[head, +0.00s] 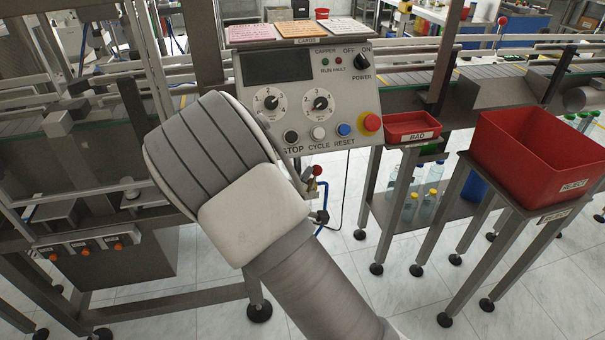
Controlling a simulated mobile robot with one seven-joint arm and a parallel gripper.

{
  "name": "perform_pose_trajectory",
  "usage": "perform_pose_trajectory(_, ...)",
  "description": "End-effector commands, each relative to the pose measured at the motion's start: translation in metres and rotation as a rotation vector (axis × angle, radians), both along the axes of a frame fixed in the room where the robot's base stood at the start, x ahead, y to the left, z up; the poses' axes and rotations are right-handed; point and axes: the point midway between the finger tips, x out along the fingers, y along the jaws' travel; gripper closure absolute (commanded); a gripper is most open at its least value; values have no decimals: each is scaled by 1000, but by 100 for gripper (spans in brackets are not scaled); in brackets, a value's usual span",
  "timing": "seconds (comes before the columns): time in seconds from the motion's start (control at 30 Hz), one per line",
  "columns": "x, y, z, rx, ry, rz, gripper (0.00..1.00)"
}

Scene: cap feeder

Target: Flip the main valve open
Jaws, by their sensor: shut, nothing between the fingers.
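A small red knob or handle (317,171) shows just right of my arm, below the control panel. It sits on small metal fittings with a blue hose (324,200) running down beside them; this looks like the main valve, but I cannot tell its position. My arm covers the area left of it, and the valve's body is partly hidden. My gripper is not visible; the bulky arm links in the middle of the view hide it.
The control panel (300,72) with dials and buttons stands behind my arm. A red BAD tray (412,124) and a larger red REJECT bin (546,150) stand on metal stands to the right. Three orange-knobbed switches (84,248) are lower left. Tiled floor shows in front.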

Motion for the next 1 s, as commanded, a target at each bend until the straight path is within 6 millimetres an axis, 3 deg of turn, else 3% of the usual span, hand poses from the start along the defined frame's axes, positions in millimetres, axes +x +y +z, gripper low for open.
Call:
perform_pose_trajectory(0.17,4,-16,5,150,41,-5,100)
perform_pose_trajectory(0.5,13,-45,-3,461,128,-6,100)
perform_pose_trajectory(1.0,20,-71,-15,784,221,-3,100)
